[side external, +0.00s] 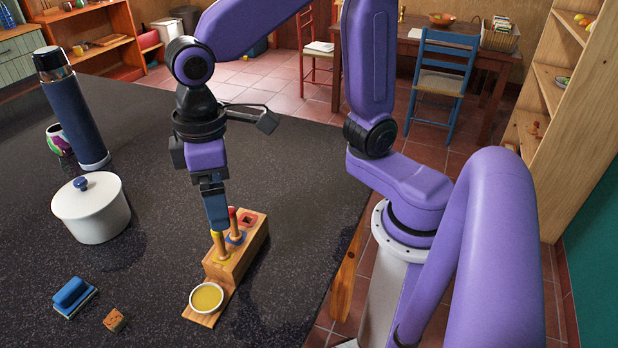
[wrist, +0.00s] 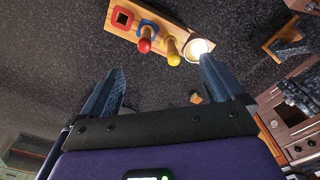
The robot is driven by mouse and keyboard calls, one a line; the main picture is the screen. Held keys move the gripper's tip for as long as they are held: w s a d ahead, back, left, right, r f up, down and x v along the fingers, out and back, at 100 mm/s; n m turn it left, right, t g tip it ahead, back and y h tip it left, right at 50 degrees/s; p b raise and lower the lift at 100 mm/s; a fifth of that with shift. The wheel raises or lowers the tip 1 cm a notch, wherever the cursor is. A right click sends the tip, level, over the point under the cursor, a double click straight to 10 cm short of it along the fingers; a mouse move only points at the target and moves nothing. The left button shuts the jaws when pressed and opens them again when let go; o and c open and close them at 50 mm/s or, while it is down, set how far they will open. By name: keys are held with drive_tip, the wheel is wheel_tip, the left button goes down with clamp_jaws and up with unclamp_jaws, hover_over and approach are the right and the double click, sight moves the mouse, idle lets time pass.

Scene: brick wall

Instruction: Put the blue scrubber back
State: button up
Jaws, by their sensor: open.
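The blue scrubber (side external: 74,296) is a blue block with a raised blue handle. It lies on the dark speckled table at the lower left, well away from my gripper. A wooden holder (side external: 242,262) has a red, a blue and a yellow slot marking. In the wrist view the red square slot (wrist: 123,17) is empty. A red-topped peg (wrist: 145,38) stands at the blue marking and a yellow-topped peg (wrist: 172,52) at the yellow one. My gripper (side external: 218,224) points down close to these pegs. In the wrist view its fingers (wrist: 161,70) are apart with nothing gripped.
A bowl of yellow stuff (side external: 206,298) sits at the holder's low front end. A small wooden cube (side external: 115,320) lies near the scrubber. A white lidded pot (side external: 92,212), a dark blue flask (side external: 75,115) and a colourful cup (side external: 58,140) stand left. The table between pot and holder is clear.

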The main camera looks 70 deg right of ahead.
drive_tip(key=s+d+f+n, duration=0.4)
drive_tip(key=s+d, duration=0.8)
drive_tip(key=d, duration=0.1)
drive_tip(key=shift+s+d, duration=0.25)
drive_tip(key=shift+s, duration=0.15)
